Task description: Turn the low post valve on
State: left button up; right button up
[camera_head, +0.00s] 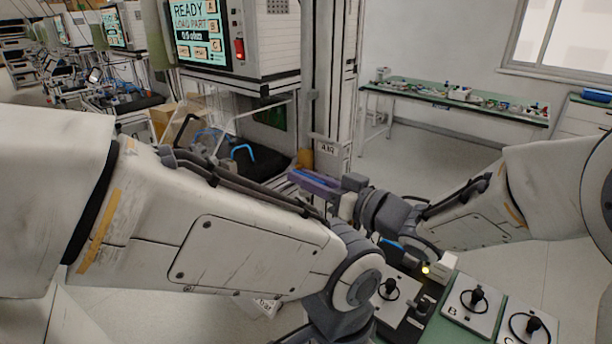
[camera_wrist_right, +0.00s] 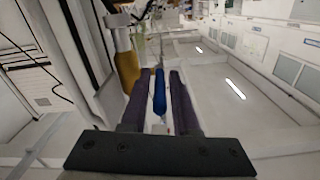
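A white post with a small label plate (camera_head: 327,147) stands at the centre of the head view. The wrist view shows a yellow-orange cylinder (camera_wrist_right: 128,70) on a white post; some of this colour also shows beside the post in the head view (camera_head: 305,158). A long blue handle (camera_wrist_right: 160,92) lies lengthwise between the dark purple fingers of my right gripper (camera_wrist_right: 160,95). Narrow gaps show on both sides of it, so the fingers look open around it. The right gripper (camera_head: 314,183) is in front of the post in the head view. My left gripper is hidden below my left forearm.
A green-topped bench with black-knobbed panels (camera_head: 477,299) is at the lower right. A machine with a lit screen (camera_head: 199,33) stands behind the left arm. A long table with small parts (camera_head: 452,98) is at the back right. Open floor lies between.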

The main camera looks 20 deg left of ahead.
jog(key=shift+c, duration=0.2)
grip_shut()
dwell(1.3)
